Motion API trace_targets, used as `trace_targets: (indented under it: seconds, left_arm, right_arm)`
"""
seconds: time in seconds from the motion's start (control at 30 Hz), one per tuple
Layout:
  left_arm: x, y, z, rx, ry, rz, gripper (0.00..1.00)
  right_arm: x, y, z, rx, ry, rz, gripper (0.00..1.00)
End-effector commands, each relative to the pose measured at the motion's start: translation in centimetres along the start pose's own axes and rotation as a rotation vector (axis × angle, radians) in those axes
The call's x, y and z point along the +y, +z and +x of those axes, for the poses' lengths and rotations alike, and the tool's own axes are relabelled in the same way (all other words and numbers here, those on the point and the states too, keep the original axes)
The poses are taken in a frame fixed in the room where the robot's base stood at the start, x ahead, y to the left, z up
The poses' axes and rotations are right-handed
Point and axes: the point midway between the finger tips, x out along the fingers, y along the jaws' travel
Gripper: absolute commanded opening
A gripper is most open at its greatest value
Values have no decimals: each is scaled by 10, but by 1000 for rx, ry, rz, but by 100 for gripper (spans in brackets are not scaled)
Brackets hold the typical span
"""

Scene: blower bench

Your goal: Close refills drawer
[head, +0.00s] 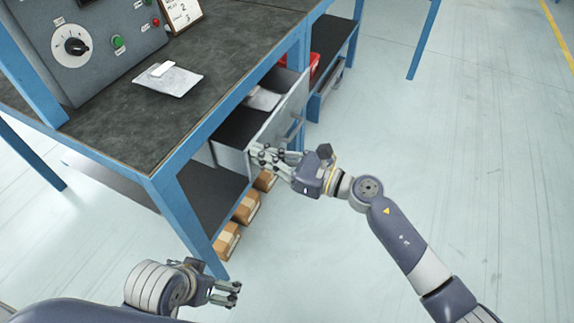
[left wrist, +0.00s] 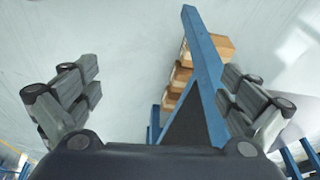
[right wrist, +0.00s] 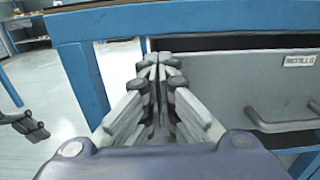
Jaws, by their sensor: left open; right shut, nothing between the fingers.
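The refills drawer (head: 262,124) hangs open under the bench top, with a pale packet inside. Its grey front with a "REFILLS" label (right wrist: 299,60) and a bar handle (right wrist: 285,122) fills the right of the right wrist view. My right gripper (head: 258,160) is shut and empty, close to the near end of the drawer front. In the right wrist view its fingertips (right wrist: 158,62) are left of the handle; I cannot tell whether they touch the drawer. My left gripper (head: 236,293) is open and empty, low in front of the bench; its fingers also show in the left wrist view (left wrist: 160,95).
The blue-framed bench (head: 150,130) carries a control panel (head: 85,40) and a silver pouch (head: 168,78). Cardboard boxes (head: 246,207) stand by its lower shelf. A blue bench leg (left wrist: 205,70) is in front of the left gripper. The floor at right is clear.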

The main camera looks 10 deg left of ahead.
Motion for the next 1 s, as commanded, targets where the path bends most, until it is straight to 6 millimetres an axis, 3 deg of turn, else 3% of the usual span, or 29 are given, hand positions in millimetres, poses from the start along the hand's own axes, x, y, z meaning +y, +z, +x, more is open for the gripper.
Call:
trace_targets:
  seconds: [0.2,0.4,0.53,1.0]
  left_arm:
    - [0,3,10,0,-1,0,100]
    - [1,-3,14,30,0,1,100]
    - [2,-13,14,68,2,3,100]
    - [2,-14,14,74,2,3,100]
  right_arm:
    - [0,-2,40,0,1,-1,0]
    - [0,-1,59,0,0,1,0]
    - [0,-1,63,1,-1,2,0]
    - [-1,-1,63,1,-1,1,0]
